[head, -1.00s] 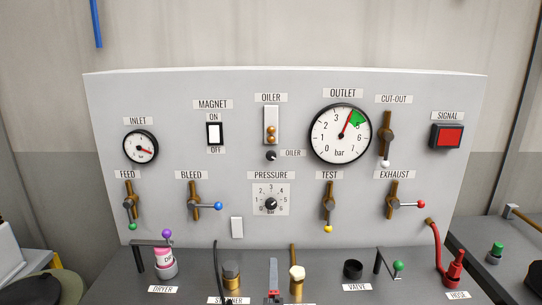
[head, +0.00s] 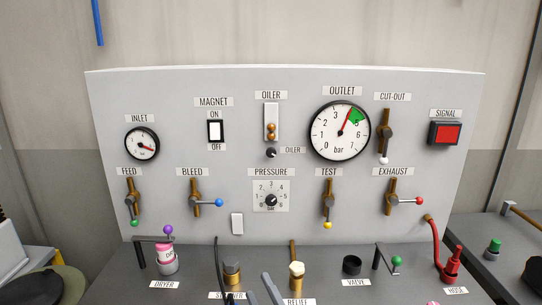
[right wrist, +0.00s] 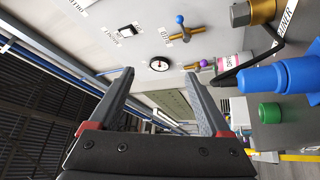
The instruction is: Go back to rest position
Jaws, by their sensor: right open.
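My right gripper (head: 257,286) shows only by its finger ends at the bottom edge of the head view, in front of the strainer and relief labels. In the right wrist view its two fingers (right wrist: 160,76) are spread wide with nothing between them. The panel (head: 330,220) lies beyond the fingertips; the inlet gauge (right wrist: 159,64) shows past the gap. The gripper appears apart from the panel's levers and knobs. The rest of my right arm is hidden below the head view. My left gripper is in neither view.
Along the bench stand the pink dryer (head: 166,257), brass strainer (head: 232,272), brass relief fitting (head: 297,274), black valve cup (head: 352,265) and red hose (head: 437,245). A blue cylinder (right wrist: 285,80) and green cylinder (right wrist: 270,112) are right of the fingers in the wrist view.

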